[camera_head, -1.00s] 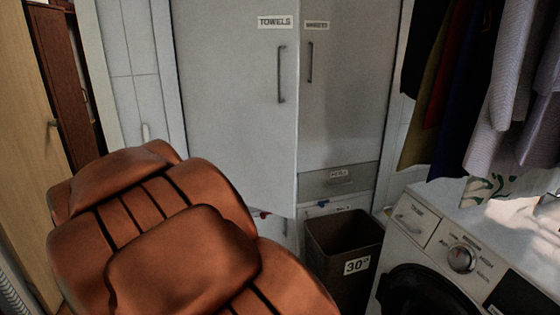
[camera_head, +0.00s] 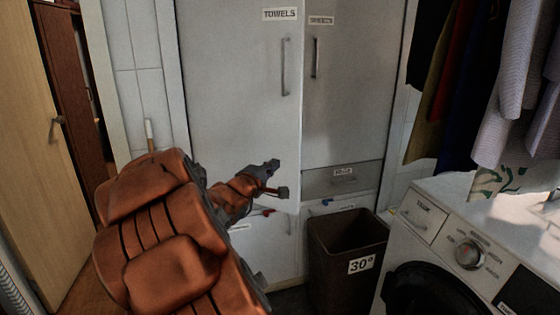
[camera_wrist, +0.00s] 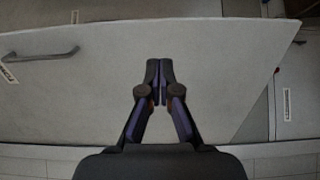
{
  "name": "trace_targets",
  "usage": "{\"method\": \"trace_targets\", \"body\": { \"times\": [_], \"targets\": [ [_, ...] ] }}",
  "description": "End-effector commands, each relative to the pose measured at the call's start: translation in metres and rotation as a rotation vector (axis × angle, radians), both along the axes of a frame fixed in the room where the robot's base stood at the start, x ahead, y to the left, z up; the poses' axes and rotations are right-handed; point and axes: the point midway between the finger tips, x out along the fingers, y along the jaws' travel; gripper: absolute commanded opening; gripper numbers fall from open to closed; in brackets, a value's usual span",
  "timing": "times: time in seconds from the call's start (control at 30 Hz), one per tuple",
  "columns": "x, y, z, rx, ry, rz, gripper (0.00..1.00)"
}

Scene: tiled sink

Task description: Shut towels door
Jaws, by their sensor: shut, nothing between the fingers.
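The towels door (camera_head: 240,90) is a tall, pale panel with a "TOWELS" label and a vertical grey handle (camera_head: 286,67) near its right edge. It appears to stand slightly ajar, its free edge overlapping the neighbouring door. In the wrist view the door (camera_wrist: 225,65) fills most of the picture, with its handle (camera_wrist: 42,55) at the left. My gripper (camera_head: 277,178) is in front of the door's lower right part, below the handle. In the wrist view my gripper (camera_wrist: 159,82) has its fingers together and empty, facing the panel; contact cannot be told.
A neighbouring cabinet door (camera_head: 345,90) is right of the towels door. A brown bin (camera_head: 330,245) marked "30°" stands below it, beside a washing machine (camera_head: 440,240). Clothes (camera_head: 500,80) hang at the upper right. A wooden door (camera_head: 30,150) is at the left.

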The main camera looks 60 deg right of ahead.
Motion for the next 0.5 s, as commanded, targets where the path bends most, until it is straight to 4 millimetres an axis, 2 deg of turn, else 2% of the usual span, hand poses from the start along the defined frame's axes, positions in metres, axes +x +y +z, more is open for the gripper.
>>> {"method": "trace_targets", "body": {
  "times": [0.5],
  "targets": [
    [-0.003, -0.074, -0.001, 0.004, -0.002, 0.002, 0.00]
  ]
}}
